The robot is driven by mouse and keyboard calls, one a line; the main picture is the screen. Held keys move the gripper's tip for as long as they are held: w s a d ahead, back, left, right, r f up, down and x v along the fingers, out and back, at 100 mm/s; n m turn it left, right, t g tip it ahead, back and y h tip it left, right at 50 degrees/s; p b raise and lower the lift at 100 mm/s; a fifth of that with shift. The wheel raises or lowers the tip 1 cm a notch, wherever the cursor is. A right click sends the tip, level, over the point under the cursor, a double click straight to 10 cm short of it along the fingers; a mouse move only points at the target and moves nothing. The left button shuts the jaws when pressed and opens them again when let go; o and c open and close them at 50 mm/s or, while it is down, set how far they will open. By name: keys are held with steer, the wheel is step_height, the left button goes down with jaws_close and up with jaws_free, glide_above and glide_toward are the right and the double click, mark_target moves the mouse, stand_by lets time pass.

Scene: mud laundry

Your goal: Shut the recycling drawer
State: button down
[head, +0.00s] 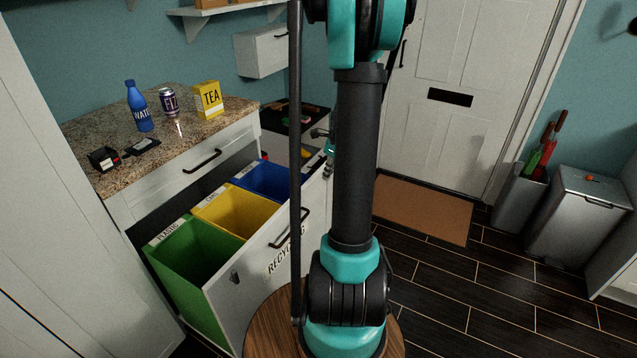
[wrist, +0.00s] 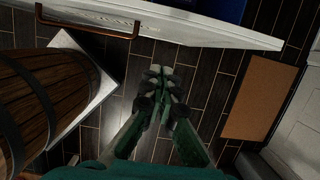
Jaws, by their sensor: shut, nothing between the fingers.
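The recycling drawer (head: 283,262) stands pulled out from under the granite counter. Its white front bears the word RECYCLING and a dark bar handle (head: 290,228). Inside are a green bin (head: 197,262), a yellow bin (head: 236,213) and a blue bin (head: 270,181). In the wrist view the drawer front (wrist: 205,28) crosses the top, with its handle (wrist: 85,22) at upper left. My gripper (wrist: 157,75) is shut and empty, apart from the drawer front in that picture, over the dark floor. In the head view my arm hides part of the drawer front and most of the gripper.
The counter (head: 190,152) holds a blue bottle (head: 139,106), a can (head: 169,102), a yellow tea box (head: 207,99) and small dark items. A brown doormat (head: 425,210) lies before the white door (head: 440,130). A metal bin (head: 578,215) stands at right. The dark floor between is clear.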

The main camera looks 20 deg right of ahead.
mark_target(312, 188)
steer(key=shift+w+a+f, duration=0.65)
steer(key=shift+w+f, duration=0.15)
steer(key=shift+f, duration=0.7)
steer(key=shift+w+a+f, duration=0.7)
steer(key=shift+w+f, duration=0.15)
steer(key=shift+f, duration=0.7)
steer(key=shift+w+a+f, duration=0.65)
steer(key=shift+w+f, duration=0.15)
steer(key=shift+f, duration=0.7)
steer(key=w+a, duration=0.9)
steer(key=w, duration=0.2)
steer(key=w+a, duration=0.9)
steer(key=w, duration=0.3)
